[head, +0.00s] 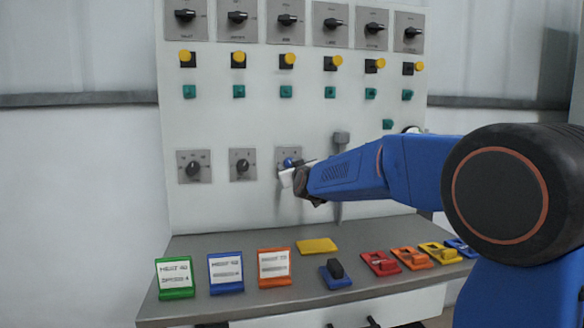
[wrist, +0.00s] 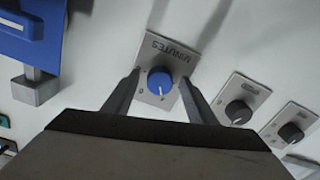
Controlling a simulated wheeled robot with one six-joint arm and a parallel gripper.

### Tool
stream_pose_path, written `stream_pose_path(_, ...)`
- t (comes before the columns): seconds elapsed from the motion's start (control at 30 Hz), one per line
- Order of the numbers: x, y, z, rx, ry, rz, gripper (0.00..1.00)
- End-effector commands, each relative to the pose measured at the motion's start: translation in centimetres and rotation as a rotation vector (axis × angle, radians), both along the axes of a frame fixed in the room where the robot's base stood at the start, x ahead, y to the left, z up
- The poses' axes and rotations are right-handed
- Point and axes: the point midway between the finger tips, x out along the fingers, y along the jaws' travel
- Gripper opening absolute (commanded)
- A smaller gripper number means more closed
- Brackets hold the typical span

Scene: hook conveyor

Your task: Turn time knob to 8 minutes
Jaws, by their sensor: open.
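The time knob (wrist: 160,86) is blue and sits on a grey plate (wrist: 156,57) marked MINUTES in the wrist view. A pale pointer mark shows near the knob's lower edge; its exact setting is too small to read. My gripper (wrist: 160,79) is open, with one finger on each side of the plate and the knob between them. I cannot tell whether a finger touches the knob. In the head view my gripper (head: 288,176) is at the panel, covering part of the knob (head: 291,162).
Two dark knobs (head: 242,166) (head: 194,167) sit left of it in the head view. Above are yellow and green buttons and a row of black switches. A grey shelf (head: 200,245) below holds label stands and coloured blocks. A grey lever (head: 341,140) stands close to the right.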

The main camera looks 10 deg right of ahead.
Motion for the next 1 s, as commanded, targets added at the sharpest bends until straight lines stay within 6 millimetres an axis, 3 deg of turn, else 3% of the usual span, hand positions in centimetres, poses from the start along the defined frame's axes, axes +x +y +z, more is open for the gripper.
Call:
stream_pose_path(0.13, -0.01, -0.01, 0.01, 0.000, 0.000, 0.000, 0.52)
stream_pose_path(0.3, -0.02, -0.01, 0.01, 0.000, 0.000, 0.000, 0.11)
stream_pose_path(0.67, -0.04, 0.01, 0.02, 0.039, 0.000, 0.000, 0.11)
stream_pose_path(1.0, -0.04, 0.05, 0.01, 0.261, 0.000, 0.000, 0.11)
